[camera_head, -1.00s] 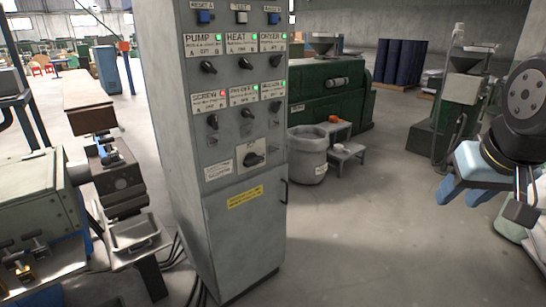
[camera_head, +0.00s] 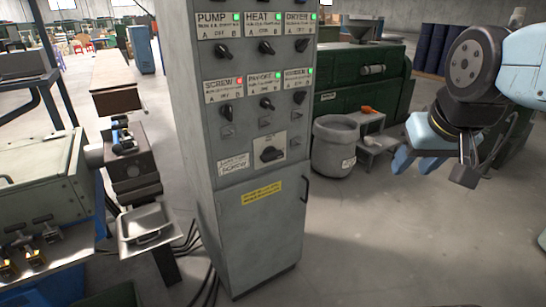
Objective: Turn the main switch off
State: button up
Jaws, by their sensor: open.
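The main switch (camera_head: 271,154) is a large black rotary knob on a pale plate, low on the front of the grey control cabinet (camera_head: 250,240). Its handle looks roughly level; the plate's lettering is too small to read. Above it are two rows of smaller knobs labelled PUMP, HEAT, DRYER and SCREW among others. The SCREW lamp (camera_head: 239,80) is red and the other lamps in view are green. My gripper (camera_head: 408,162), with blue fingers, hangs in the air to the right of the cabinet, apart from it, open and empty.
A yellow label (camera_head: 254,194) and a door handle (camera_head: 305,189) are below the switch. A grey bin (camera_head: 335,148) and a small step stand (camera_head: 372,150) are behind on the right. Machinery with a metal tray (camera_head: 146,232) stands left. The floor in front right is clear.

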jog(key=shift+o, duration=0.6)
jog(key=shift+w, duration=0.1)
jog(key=w+a+f+m+t, duration=0.1)
jog(key=w+f, duration=0.1)
jog(key=w, duration=0.6)
jog(key=w+a+f+m+t, duration=0.1)
jog(key=w+f, duration=0.1)
jog(key=w, duration=0.5)
jog(key=m+t+y, duration=0.7)
jog(key=m+y, duration=0.2)
jog(key=y, duration=0.1)
send_near(275, 158)
jog(key=x, duration=1)
jog(key=shift+w+f, duration=0.1)
